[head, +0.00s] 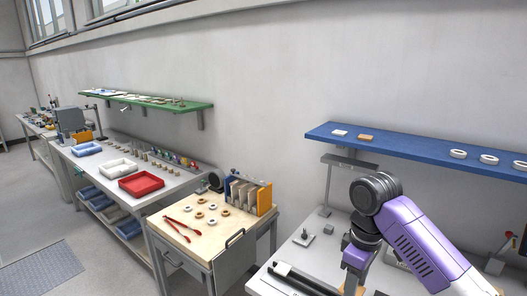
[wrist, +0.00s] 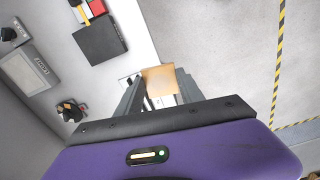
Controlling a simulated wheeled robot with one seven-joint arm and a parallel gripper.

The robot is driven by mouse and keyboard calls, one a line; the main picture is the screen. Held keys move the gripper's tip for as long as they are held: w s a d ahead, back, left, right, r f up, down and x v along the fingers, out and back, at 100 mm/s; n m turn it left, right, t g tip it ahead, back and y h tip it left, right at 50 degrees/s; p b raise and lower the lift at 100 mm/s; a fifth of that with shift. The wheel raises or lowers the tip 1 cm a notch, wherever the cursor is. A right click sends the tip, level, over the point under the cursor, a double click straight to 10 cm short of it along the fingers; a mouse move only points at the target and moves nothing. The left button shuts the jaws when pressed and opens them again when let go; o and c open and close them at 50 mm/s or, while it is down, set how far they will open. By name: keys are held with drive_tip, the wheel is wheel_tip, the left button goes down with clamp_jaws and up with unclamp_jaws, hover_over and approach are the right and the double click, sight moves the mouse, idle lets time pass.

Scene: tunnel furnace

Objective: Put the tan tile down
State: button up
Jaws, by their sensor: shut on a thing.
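My gripper (wrist: 157,84) is shut on a tan tile (wrist: 160,77), a flat square plate held between the two dark fingers in the wrist view. In that view the tile overlaps the edge between the pale bench top and the grey floor. In the head view the tile (head: 354,284) shows only partly at the bottom edge, below my wrist. I cannot tell how high the tile is above the bench.
A light bench (head: 296,248) lies under my arm, with a small metal fixture (head: 304,237). A blue shelf (head: 420,151) above holds a white tile, an orange-tan tile and white rings. In the wrist view a dark box (wrist: 100,40) and a grey panel (wrist: 28,68) stand on the bench.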

drive_tip(key=shift+d+m, duration=0.2)
drive_tip(key=shift+m, duration=0.3)
drive_tip(key=s+a+f+m+b, duration=0.1)
drive_tip(key=s+f+m+b, duration=0.3)
drive_tip(key=f, duration=0.9)
drive_tip(key=s+f+m+b, duration=0.3)
drive_tip(key=s+f+m, duration=0.1)
drive_tip(key=f, duration=0.8)
drive_tip(key=s+f, duration=0.3)
drive_tip(key=s, duration=0.6)
drive_tip(key=shift+s+a+f, duration=0.2)
drive_tip(key=shift+a+f, duration=0.15)
drive_tip(key=shift+f, duration=0.05)
